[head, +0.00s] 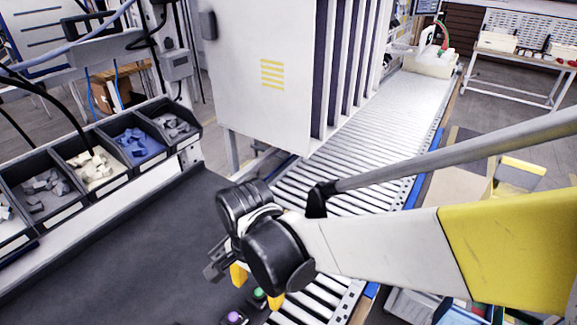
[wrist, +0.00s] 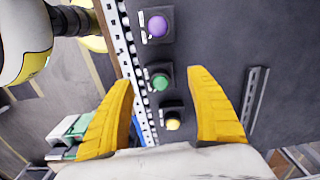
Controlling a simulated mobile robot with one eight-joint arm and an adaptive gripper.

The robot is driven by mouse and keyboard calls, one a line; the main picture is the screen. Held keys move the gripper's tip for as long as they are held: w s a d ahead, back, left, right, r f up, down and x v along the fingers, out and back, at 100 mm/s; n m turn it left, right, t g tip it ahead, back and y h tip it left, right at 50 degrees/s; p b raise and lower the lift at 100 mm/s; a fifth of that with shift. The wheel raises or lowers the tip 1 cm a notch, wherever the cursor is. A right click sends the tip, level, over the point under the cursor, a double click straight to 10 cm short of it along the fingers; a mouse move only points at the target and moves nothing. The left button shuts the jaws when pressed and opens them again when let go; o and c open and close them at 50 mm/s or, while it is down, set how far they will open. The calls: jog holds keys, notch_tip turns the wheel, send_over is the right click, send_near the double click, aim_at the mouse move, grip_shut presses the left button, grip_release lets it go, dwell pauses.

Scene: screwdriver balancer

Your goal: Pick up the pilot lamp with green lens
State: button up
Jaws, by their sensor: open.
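The pilot lamp with green lens (wrist: 160,82) is a small dark block with a round green top, on the dark work surface. In the wrist view it is the middle of a row, between a purple-lens lamp (wrist: 157,26) and a yellow-lens lamp (wrist: 172,124). My gripper (wrist: 158,80) is open and empty, its yellow fingers pointing down at the row. The green lamp appears between the fingertips in the wrist view; the height gap cannot be told. In the head view the green lens (head: 259,294) shows beside a finger, partly hidden.
A roller conveyor (head: 335,165) runs along the right edge of the dark table (head: 130,255). A slotted metal rail (wrist: 256,97) lies right of the lamps in the wrist view. Black parts bins (head: 70,205) line the left, and a large white cabinet (head: 265,100) stands behind.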

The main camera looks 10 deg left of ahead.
aim_at(259, 291)
notch_tip(259, 291, down, 4)
jog(key=shift+w+r+b, duration=0.1)
jog(key=shift+w+b, duration=0.05)
jog(key=shift+b, duration=0.25)
jog(key=shift+d, duration=0.1)
jog(key=shift+c, duration=0.5)
jog(key=c, duration=1.2)
jog(key=shift+r, duration=0.1)
